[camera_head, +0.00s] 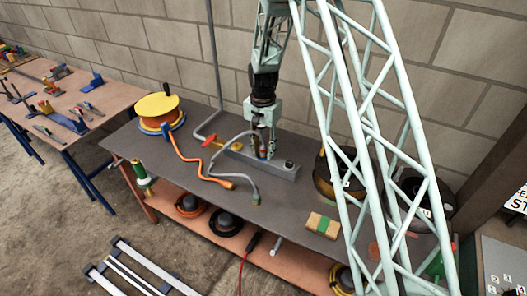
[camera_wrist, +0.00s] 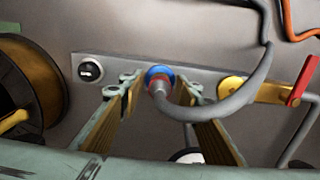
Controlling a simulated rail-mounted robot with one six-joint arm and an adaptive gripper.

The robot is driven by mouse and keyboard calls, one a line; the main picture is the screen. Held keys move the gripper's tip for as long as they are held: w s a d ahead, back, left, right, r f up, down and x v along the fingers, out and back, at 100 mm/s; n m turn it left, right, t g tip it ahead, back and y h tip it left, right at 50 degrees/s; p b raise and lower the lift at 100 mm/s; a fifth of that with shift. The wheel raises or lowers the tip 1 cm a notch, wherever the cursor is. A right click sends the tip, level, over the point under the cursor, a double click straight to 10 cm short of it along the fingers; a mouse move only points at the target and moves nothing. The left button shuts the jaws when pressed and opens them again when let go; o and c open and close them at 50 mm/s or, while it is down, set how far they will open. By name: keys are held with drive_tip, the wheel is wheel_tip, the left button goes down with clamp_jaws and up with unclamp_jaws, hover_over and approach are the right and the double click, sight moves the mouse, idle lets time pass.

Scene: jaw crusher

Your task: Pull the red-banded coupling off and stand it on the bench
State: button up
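The red-banded coupling (camera_wrist: 158,86) sits at the end of a grey hose (camera_wrist: 235,95), against a blue ring on a grey manifold block (camera_wrist: 205,73). My gripper (camera_wrist: 157,90) has one finger on each side of it in the wrist view, with gaps visible, so it is open around the coupling and not clamped. In the head view my gripper (camera_head: 263,150) points down at the manifold block (camera_head: 283,172) on the grey bench (camera_head: 180,200) and partly hides the coupling.
A dark port (camera_wrist: 88,70) is on the block's left in the wrist view. A yellow valve with a red handle (camera_wrist: 302,82) is on the right. An orange hose (camera_head: 190,165) and spools (camera_head: 157,110) lie on the bench. A sponge-like block (camera_head: 322,226) lies near the front edge.

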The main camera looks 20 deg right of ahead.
sight(263, 145)
drive_tip(key=shift+c, duration=0.2)
clamp_jaws()
idle(0.3)
drive_tip(key=shift+r, duration=0.2)
drive_tip(key=shift+r, duration=0.6)
drive_tip(key=shift+r+p, duration=1.1)
drive_tip(key=shift+r, duration=1.1)
drive_tip(key=shift+s+f, duration=0.1)
drive_tip(key=shift+s, duration=0.1)
